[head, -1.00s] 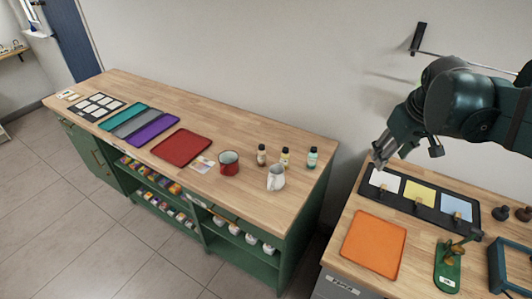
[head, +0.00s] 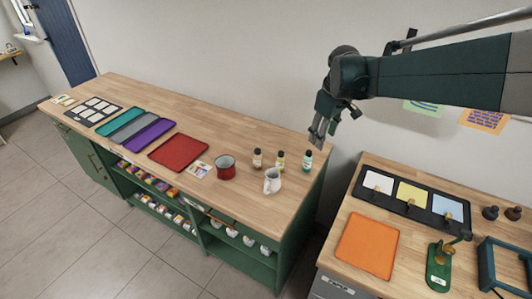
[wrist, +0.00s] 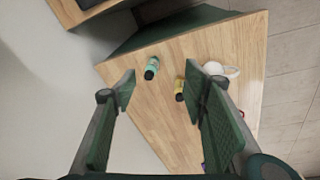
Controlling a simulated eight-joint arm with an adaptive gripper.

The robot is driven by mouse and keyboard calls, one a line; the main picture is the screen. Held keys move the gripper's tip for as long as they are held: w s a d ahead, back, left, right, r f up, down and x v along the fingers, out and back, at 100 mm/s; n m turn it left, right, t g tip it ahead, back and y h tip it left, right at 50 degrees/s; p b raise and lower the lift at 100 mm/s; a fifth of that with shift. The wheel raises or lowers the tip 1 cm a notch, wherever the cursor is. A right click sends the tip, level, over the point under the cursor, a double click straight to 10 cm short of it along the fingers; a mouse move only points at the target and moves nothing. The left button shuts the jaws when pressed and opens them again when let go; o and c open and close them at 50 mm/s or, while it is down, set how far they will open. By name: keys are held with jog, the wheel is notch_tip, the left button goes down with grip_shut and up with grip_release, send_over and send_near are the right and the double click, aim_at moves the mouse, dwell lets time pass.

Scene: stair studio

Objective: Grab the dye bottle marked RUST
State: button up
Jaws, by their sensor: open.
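Three small dye bottles stand upright in a row near the right end of the long wooden counter. The left bottle (head: 257,159) has a dark cap and brownish contents, the middle bottle (head: 280,161) is yellow, and the right bottle (head: 307,161) is teal. Their label words are too small to read. My gripper (head: 318,141) is open and empty, above and by the teal bottle. In the wrist view, the teal bottle (wrist: 152,67) and yellow bottle (wrist: 179,90) show between and beyond my open fingers (wrist: 160,88). The brownish bottle is not clear there.
A red tray (head: 178,151) lies farther left. The wall is close behind. A second bench with an orange tray (head: 367,245) stands at right.

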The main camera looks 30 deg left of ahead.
aim_at(257, 150)
jog(key=a+f+n+p, duration=0.1)
jog(key=a+f+n, duration=0.1)
jog(key=a+f, duration=0.3)
jog(key=a+f+n+g+p, duration=0.1)
jog(key=a+f, duration=0.4)
jog(key=a, duration=0.7)
jog(key=s+a+f+n+h+p, duration=0.1)
jog(key=a+f+n, duration=0.2)
jog(key=a, duration=0.6)
jog(key=shift+a+f+g+p, duration=0.15)
jog(key=shift+f+g, duration=0.05)
jog(key=shift+f, duration=0.45)
jog(key=shift+a+f+g+p, duration=0.15)
jog(key=shift+f+g, duration=0.05)
jog(key=shift+f, duration=0.45)
jog(key=shift+s+a+f, duration=0.2)
jog(key=shift+a+f, duration=0.15)
jog(key=shift+a, duration=0.05)
jog(key=shift+f, duration=0.15)
jog(key=shift+f, duration=1.15)
jog(key=shift+f, duration=0.15)
jog(key=shift+w+f, duration=0.1)
jog(key=shift+f, duration=2.35)
